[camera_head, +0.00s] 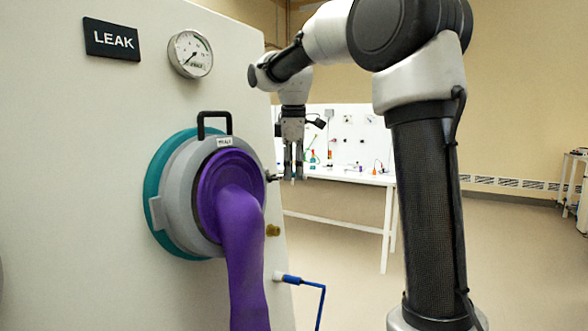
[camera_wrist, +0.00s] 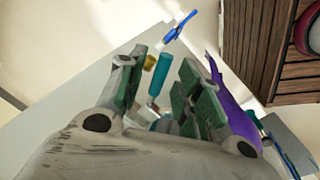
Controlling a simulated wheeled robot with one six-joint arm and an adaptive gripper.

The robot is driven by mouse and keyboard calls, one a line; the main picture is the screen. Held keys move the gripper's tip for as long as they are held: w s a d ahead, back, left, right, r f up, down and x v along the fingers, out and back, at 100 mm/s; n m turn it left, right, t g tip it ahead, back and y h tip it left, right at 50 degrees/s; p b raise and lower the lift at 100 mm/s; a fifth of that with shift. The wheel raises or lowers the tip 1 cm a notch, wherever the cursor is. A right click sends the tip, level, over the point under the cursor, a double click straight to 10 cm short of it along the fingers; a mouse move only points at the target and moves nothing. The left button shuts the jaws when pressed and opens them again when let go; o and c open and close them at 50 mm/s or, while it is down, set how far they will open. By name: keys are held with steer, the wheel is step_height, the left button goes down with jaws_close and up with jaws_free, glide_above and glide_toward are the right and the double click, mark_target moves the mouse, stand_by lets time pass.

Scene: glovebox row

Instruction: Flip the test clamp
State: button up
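My gripper (camera_head: 293,174) points down beside the right edge of the panel, just right of a small dark fitting (camera_head: 273,177) that may be part of the test clamp. In the wrist view my gripper (camera_wrist: 160,88) has its two fingers apart, with green pads. A teal cylindrical handle (camera_wrist: 160,75) shows in the gap between them, with clear space on either side. I cannot tell for certain that it is the clamp's lever. More teal and pale metal parts lie lower between the fingers, partly hidden by them.
A purple glove (camera_head: 240,230) hangs from the round port with a teal ring (camera_head: 156,205) and black handle (camera_head: 214,116). Below are a brass knob (camera_head: 272,230) and a blue hose (camera_head: 308,283). A gauge (camera_head: 190,54) and LEAK sign (camera_head: 112,40) are above. A white bench (camera_head: 345,176) stands behind.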

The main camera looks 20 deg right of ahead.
jaws_close()
steer(key=shift+s, duration=0.1)
steer(key=shift+s+a+m+h, duration=0.2)
steer(key=shift+s+a+m, duration=0.1)
steer(key=shift+m, duration=0.55)
steer(key=shift+s+a+m+h, duration=0.2)
steer(key=shift+a+m, duration=0.05)
steer(key=shift+m, duration=0.6)
jaws_free()
steer(key=shift+r, duration=0.1)
step_height(320, 180, up, 8)
steer(key=a, duration=0.1)
steer(key=shift+s, duration=0.45)
